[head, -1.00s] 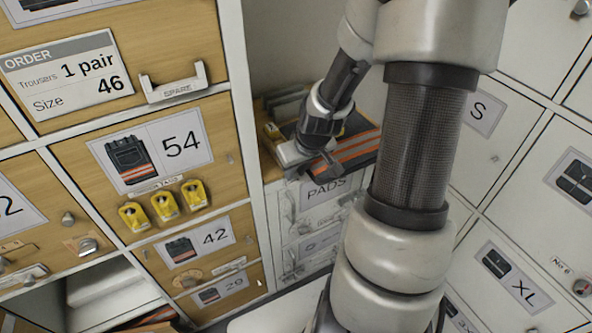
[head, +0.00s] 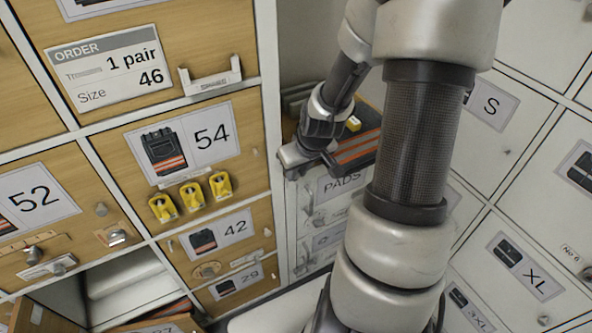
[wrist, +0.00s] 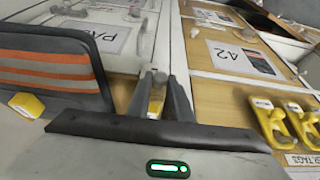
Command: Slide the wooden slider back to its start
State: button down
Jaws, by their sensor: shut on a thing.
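My gripper (head: 296,165) is at the edge between the wooden lockers and the recess with the pads cabinet. In the wrist view its fingers (wrist: 164,90) are close together on a small yellowish thing (wrist: 157,101), mostly hidden between them; I cannot tell what it is. A wood-coloured bar (head: 36,238) with metal knobs beside it lies under the 52 label, far to the left of my gripper. I cannot tell for sure that it is the wooden slider.
Three yellow tags (head: 191,196) hang on the 54 locker door (head: 243,178). Folded dark cloth with orange stripes (head: 357,150) lies on the pads cabinet (head: 345,183). White lockers (head: 520,215) stand to the right. A lower left compartment is open.

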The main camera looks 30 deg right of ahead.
jog(key=shift+a, duration=0.3)
jog(key=c, duration=1.9)
grip_release()
jog(key=shift+r, duration=0.1)
jog(key=p+v, duration=1)
jog(key=v, duration=0.7)
jog(key=shift+d, duration=0.15)
jog(key=shift+r, duration=0.15)
